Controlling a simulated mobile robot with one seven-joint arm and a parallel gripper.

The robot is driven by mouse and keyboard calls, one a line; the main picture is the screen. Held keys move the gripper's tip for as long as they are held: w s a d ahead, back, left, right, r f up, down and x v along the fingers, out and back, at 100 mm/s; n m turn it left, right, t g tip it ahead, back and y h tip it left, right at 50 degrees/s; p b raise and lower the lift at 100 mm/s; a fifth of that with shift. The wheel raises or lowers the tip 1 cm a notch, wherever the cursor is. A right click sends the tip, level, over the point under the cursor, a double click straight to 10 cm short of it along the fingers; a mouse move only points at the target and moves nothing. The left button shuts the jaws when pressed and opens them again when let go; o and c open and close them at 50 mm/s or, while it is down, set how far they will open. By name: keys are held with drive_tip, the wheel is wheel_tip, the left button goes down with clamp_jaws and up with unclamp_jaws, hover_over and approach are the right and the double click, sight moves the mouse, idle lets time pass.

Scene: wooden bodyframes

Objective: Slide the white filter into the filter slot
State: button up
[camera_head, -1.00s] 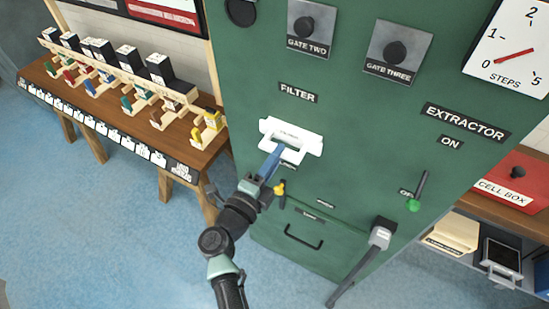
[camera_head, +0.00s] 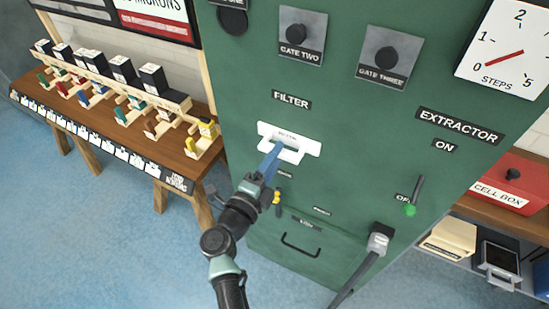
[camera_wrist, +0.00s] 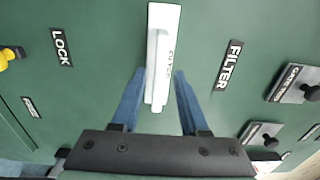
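The white filter (camera_head: 304,147) is a wide white plate with a raised handle, set at the green panel under the FILTER sign (camera_head: 291,100). It looks close against the panel, but I cannot tell how deep it sits; it hides the slot. My gripper (camera_head: 276,152) reaches up to the filter from below. In the wrist view, the handle of the filter (camera_wrist: 159,62) lies between the two blue fingers of my gripper (camera_wrist: 160,76). A gap shows beside the right finger; the left finger is close to or touching the handle. The fingers look open around the handle.
A yellow knob (camera_head: 277,197) sits on the panel just below my gripper. A lever with a green end (camera_head: 410,208) and a grey-headed lever (camera_head: 377,243) stand to the right. The GATE TWO knob (camera_head: 296,34) is above. A wooden bench (camera_head: 120,140) with coloured holders stands at left.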

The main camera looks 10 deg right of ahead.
drive_tip(key=shift+o, duration=0.3)
drive_tip(key=shift+s+f, duration=0.1)
drive_tip(key=b+v, duration=0.1)
drive_tip(key=v, duration=1.2)
idle(0.3)
